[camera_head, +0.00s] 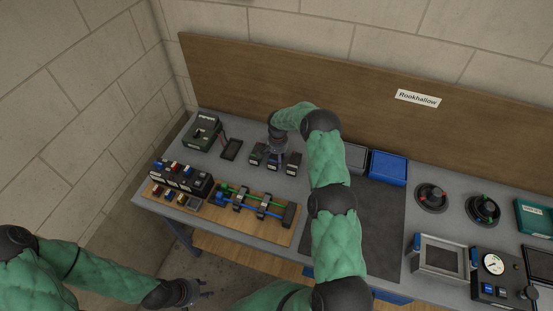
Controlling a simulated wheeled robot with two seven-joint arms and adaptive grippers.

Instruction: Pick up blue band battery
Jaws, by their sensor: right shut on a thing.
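Three small dark batteries stand in a row near the back of the grey bench: a left one (257,154), a middle one with a bluish band (273,167), and a right one (293,164). My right gripper (276,154) reaches down from above and is shut on the middle battery, whose top it hides. The battery appears to be at bench level; I cannot tell whether it is lifted. My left gripper (198,291) is low at the front, off the bench, with its fingers apart and empty.
A wooden board (278,222) with green and blue rods and a black rack (181,178) lie front left. A green device (203,129) stands back left. A blue tray (388,168) is right of my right arm. Dials and meters fill the right end.

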